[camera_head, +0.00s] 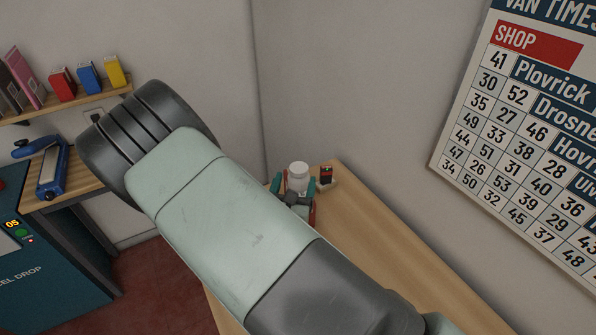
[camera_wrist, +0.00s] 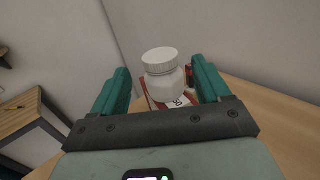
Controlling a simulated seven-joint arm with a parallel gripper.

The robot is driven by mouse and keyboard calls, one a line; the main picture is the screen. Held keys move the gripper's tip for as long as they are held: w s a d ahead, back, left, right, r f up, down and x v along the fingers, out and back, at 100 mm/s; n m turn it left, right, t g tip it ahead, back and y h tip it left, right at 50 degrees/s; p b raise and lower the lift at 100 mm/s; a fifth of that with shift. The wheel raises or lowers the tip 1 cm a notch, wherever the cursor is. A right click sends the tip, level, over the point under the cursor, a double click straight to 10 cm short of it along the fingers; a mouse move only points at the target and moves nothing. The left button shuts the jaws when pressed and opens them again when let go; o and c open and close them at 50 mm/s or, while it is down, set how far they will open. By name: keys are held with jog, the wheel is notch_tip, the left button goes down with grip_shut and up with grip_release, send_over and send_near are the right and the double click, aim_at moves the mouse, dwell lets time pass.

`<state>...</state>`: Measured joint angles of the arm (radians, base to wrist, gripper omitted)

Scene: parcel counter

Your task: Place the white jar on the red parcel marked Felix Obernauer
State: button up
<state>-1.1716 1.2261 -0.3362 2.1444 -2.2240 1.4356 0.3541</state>
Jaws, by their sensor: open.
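The white jar (camera_wrist: 162,76) stands upright between the two teal fingers of my gripper (camera_wrist: 162,88). The fingers are open, with a gap on each side of the jar. The jar also shows in the head view (camera_head: 298,174), with my gripper (camera_head: 294,186) around it at the counter's far end. A red parcel (camera_wrist: 150,97) with a white label lies under or just behind the jar; the jar seems to rest on it. My gripper hides much of the parcel, and I cannot read a name on it. In the head view only a red sliver (camera_head: 313,214) shows.
A small red and black item (camera_head: 326,175) stands just right of the jar. The wooden counter (camera_head: 375,230) is bare toward the front right. Walls close in behind the corner. A shelf with small boxes (camera_head: 88,78) and a blue tool (camera_head: 52,172) are far left.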

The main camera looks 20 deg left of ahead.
jog(key=s, duration=0.6)
jog(key=w+d+r+m+g+h, duration=0.2)
jog(key=d+r+m+h, duration=0.4)
jog(key=d+r, duration=0.1)
jog(key=w+d+r+m+g+h, duration=0.2)
jog(key=d+r+m+h, duration=0.4)
jog(key=d+m, duration=0.15)
jog(key=s+d+r+m+g+h, duration=0.1)
jog(key=s+d+r+m+g, duration=0.25)
jog(key=d+g, duration=0.2)
jog(key=s+d+r+m+g+h, duration=0.1)
jog(key=s+d+r+m+g, duration=0.1)
jog(key=d+r+m+g, duration=0.25)
jog(key=s+d+r+m+g+y, duration=0.3)
jog(key=s+d+m+y, duration=0.25)
jog(key=s+m, duration=0.4)
jog(key=s+a+r+m+t+y, duration=0.4)
jog(key=s+r+m+y, duration=0.1)
jog(key=r+y, duration=0.2)
jog(key=shift+s+a+t, duration=0.15)
jog(key=shift+s+t, duration=0.05)
jog(key=shift+t, duration=0.1)
jog(key=shift+r, duration=0.1)
